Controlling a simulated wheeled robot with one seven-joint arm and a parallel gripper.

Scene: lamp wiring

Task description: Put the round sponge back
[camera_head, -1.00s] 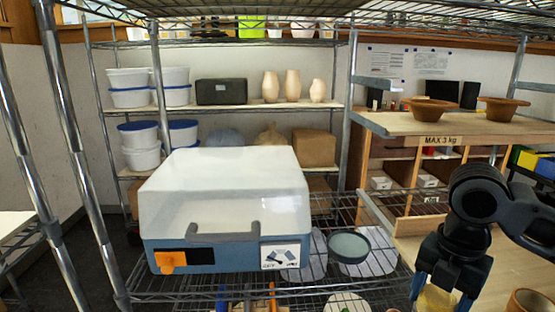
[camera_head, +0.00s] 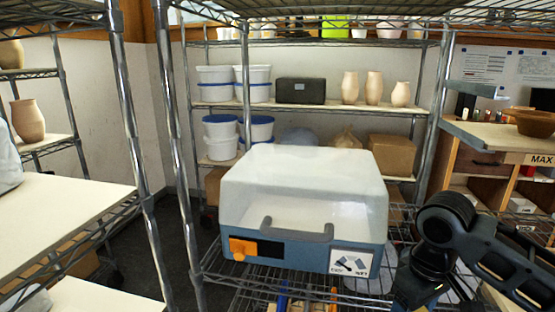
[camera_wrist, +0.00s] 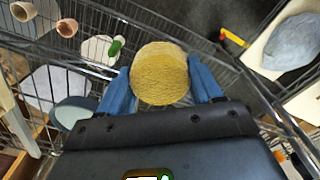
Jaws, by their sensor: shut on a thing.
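My gripper (camera_wrist: 160,74) is shut on the round sponge (camera_wrist: 160,72), a yellow, rough-textured disc between the two blue fingers in the wrist view. The sponge is held above a wire rack, and dark floor shows beyond it. In the head view my gripper (camera_head: 412,296) is at the bottom right, partly cut off by the frame edge, and the sponge is out of sight there.
A white-lidded blue case (camera_head: 305,205) stands on the wire shelf left of my arm. Metal posts (camera_head: 175,150) rise further left, beside a pale board shelf (camera_head: 65,215). A round grey-green dish (camera_wrist: 75,112) and terracotta cups (camera_wrist: 67,27) show in the wrist view.

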